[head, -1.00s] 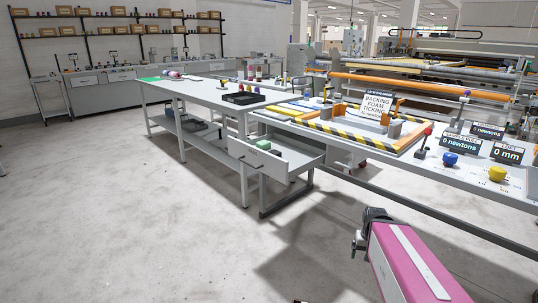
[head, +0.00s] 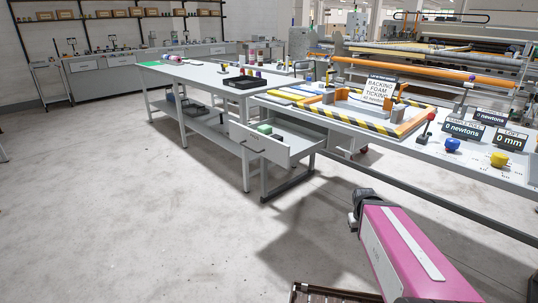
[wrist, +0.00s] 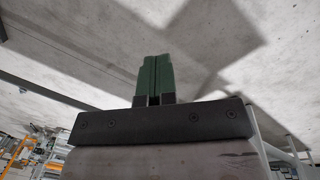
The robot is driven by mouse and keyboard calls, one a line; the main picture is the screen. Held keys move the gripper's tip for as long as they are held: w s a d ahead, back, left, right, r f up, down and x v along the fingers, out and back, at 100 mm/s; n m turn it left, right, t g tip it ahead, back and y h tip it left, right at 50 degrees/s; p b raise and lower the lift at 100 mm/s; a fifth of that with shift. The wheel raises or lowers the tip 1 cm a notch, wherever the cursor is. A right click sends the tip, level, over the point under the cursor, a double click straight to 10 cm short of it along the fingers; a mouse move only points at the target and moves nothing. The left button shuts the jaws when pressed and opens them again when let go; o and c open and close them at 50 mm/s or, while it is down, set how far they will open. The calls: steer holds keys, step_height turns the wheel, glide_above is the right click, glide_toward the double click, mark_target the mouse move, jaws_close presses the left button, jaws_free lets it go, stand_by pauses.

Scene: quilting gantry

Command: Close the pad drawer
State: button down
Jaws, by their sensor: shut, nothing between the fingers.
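The pad drawer (head: 259,147) is a light grey drawer under the grey table, pulled open toward the left front. A dark handle shows on its front panel. A green pad (head: 264,129) and a dark item lie inside it. My pink arm reaches in from the lower right of the head view, well apart from the drawer, with open floor between. In the wrist view my gripper (wrist: 155,78) has its two green fingers together, shut and empty, over bare floor. The fingertips cannot be made out in the head view.
The grey table (head: 200,75) carries a black tray (head: 245,82). A bench with a striped frame (head: 370,123), a yellow knob (head: 499,159) and a blue knob (head: 453,145) runs along the right. The concrete floor at left and centre is clear. A brown slatted item (head: 330,293) shows at the bottom edge.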

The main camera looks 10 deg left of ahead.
steer(key=w+a+r+n+t+h, duration=0.2)
steer(key=w+a+n+h, duration=0.3)
steer(key=w+a+n, duration=0.3)
steer(key=n+t+h, duration=0.4)
steer(key=n+t, duration=0.9)
steer(key=n, duration=0.6)
glide_toward(280, 156)
steer(key=x, duration=0.7)
steer(key=shift+w+d, duration=0.2)
steer(key=x, duration=2.8)
steer(key=shift+w+f, duration=0.35)
steer(key=shift+w+d, duration=0.1)
steer(key=shift+w, duration=0.05)
